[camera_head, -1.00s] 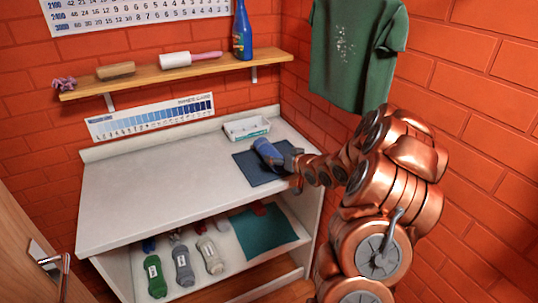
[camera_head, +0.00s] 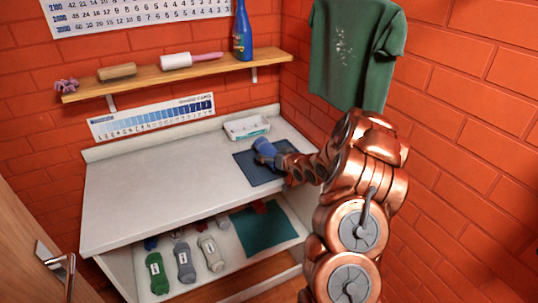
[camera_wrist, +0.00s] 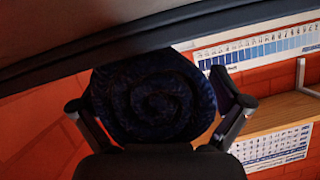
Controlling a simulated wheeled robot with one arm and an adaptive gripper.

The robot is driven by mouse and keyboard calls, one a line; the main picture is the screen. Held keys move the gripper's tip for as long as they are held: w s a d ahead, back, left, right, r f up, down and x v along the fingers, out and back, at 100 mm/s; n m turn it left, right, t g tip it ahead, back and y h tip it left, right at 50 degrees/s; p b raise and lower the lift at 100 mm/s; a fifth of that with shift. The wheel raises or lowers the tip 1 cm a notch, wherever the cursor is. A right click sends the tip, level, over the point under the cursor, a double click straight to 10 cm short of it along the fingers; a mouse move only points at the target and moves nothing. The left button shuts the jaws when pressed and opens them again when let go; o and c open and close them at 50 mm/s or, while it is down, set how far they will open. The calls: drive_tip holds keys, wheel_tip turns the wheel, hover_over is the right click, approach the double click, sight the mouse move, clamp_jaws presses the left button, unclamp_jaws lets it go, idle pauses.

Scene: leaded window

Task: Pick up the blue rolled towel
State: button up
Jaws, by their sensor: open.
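The blue rolled towel (camera_head: 264,149) lies on the dark blue mat (camera_head: 250,171) at the right end of the white counter. In the wrist view the spiral end of the towel (camera_wrist: 155,98) faces the camera. It sits between the two fingers of my gripper (camera_wrist: 158,112), one on each side. The fingers are open; I cannot tell whether either touches the towel. In the head view my gripper (camera_head: 283,160) is at the towel's right end, and my arm comes in from the right. My gripper hides part of the towel there.
A white tray (camera_head: 232,132) stands behind the mat, near the wall. The left and middle of the counter (camera_head: 150,185) are clear. A shelf (camera_head: 180,72) with a brush, a roller and a blue bottle (camera_head: 242,35) hangs above. A green shirt (camera_head: 350,55) hangs on the right wall.

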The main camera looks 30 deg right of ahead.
drive_tip(key=shift+c, duration=0.3)
drive_tip(key=c, duration=1.1)
